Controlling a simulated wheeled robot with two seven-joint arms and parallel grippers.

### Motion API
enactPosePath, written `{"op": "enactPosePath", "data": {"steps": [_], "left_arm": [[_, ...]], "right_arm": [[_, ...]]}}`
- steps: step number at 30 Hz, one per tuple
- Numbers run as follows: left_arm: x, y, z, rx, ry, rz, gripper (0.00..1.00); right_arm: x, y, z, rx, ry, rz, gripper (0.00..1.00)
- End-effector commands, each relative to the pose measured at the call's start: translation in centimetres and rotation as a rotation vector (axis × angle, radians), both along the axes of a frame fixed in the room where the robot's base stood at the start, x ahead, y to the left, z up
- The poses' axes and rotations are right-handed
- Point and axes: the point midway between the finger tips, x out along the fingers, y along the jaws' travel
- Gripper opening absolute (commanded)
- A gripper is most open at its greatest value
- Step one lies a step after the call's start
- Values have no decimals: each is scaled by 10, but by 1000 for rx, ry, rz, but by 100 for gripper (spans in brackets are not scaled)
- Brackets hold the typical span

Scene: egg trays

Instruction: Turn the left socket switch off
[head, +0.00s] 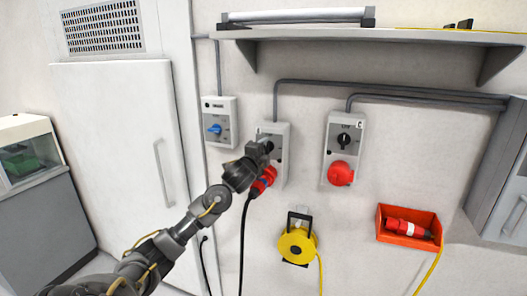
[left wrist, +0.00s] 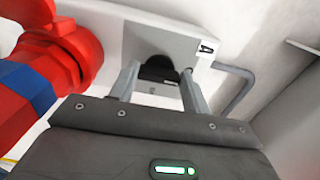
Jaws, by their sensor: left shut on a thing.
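The left socket (head: 282,133) is a grey wall box in the head view, partly covered by my left gripper (head: 266,143). A red and blue plug (head: 264,180) sits at its lower part, with a black cable hanging down. The left wrist view shows the box (left wrist: 120,30) with an "A" label and the red plug (left wrist: 45,75) at the left. The black switch knob (left wrist: 158,68) lies between the two fingers of my left gripper (left wrist: 160,80), which is shut on it. The knob's pointer direction is hidden. My right gripper is not in view.
A similar socket (head: 344,130) labelled C, with a black knob and red outlet, is to the right. A box with a blue switch (head: 219,118) is to the left. A yellow cable reel (head: 296,245) and red bin (head: 384,220) hang below. A shelf (head: 400,36) juts out above.

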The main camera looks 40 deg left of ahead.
Motion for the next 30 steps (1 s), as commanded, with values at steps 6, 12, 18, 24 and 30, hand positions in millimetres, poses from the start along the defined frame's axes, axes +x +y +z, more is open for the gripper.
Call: {"op": "enactPosePath", "data": {"steps": [6, 12, 18, 24, 30], "left_arm": [[0, 0, -1, -6, -1, 1, 24], [0, 0, -1, -6, -1, 1, 51], [0, 0, 0, -5, -1, 0, 69], [0, 0, 0, -4, -1, 0, 69], [-16, -6, -3, -2, -2, -1, 69]], "right_arm": [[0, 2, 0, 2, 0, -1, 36], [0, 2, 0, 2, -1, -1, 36], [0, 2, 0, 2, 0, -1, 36], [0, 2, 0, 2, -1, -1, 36], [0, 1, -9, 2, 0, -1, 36]]}}
